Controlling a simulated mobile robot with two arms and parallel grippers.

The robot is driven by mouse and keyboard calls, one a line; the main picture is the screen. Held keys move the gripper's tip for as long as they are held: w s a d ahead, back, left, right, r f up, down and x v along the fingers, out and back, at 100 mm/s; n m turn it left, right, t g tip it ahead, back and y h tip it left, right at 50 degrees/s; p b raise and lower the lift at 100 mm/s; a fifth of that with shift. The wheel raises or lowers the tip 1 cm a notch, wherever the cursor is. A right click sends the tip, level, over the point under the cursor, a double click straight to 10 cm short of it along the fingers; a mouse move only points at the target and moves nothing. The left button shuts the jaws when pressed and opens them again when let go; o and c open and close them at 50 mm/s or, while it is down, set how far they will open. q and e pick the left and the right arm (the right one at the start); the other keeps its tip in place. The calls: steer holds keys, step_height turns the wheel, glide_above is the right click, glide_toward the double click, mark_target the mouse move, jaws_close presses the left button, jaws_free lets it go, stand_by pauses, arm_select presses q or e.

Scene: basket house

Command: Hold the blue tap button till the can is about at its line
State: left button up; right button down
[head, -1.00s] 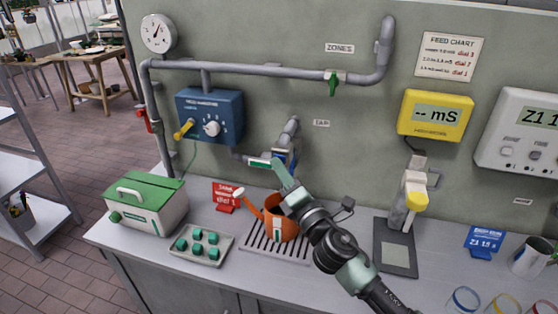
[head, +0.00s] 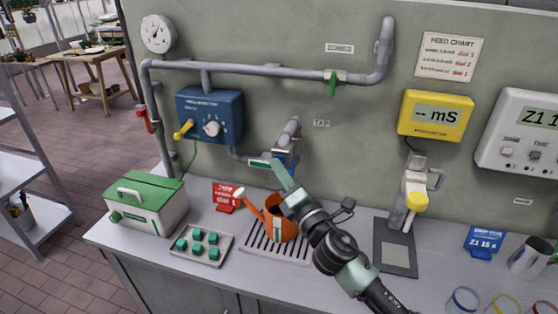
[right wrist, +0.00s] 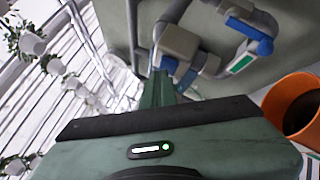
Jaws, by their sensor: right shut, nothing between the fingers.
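The orange watering can (head: 283,217) stands upright on the slatted drain under the tap, with a green and white strip on its side. Its water level and line cannot be made out. It shows in part at the right edge of the right wrist view (right wrist: 291,104). The tap (head: 288,134) is a grey wall pipe with blue parts, including the blue button (right wrist: 169,65). My right gripper (head: 279,170) is shut and empty, with its tips at the tap just below the blue parts. In the right wrist view the fingertips (right wrist: 158,78) are close to the button; contact cannot be told. My left gripper is out of view.
A red card (head: 225,196), a tray of green buttons (head: 203,244) and a green-lidded box (head: 150,205) stand left of the can. A blue feed box (head: 210,115) hangs on the wall. A yellow meter (head: 432,116) and its probe are to the right.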

steer(key=shift+s+a, duration=0.2)
steer(key=shift+s, duration=0.45)
steer(key=s, duration=0.1)
steer(key=s+a, duration=0.1)
steer(key=s, duration=0.1)
steer(key=s+p, duration=0.1)
steer(key=shift+s+a, duration=0.3)
steer(key=shift+s, duration=0.05)
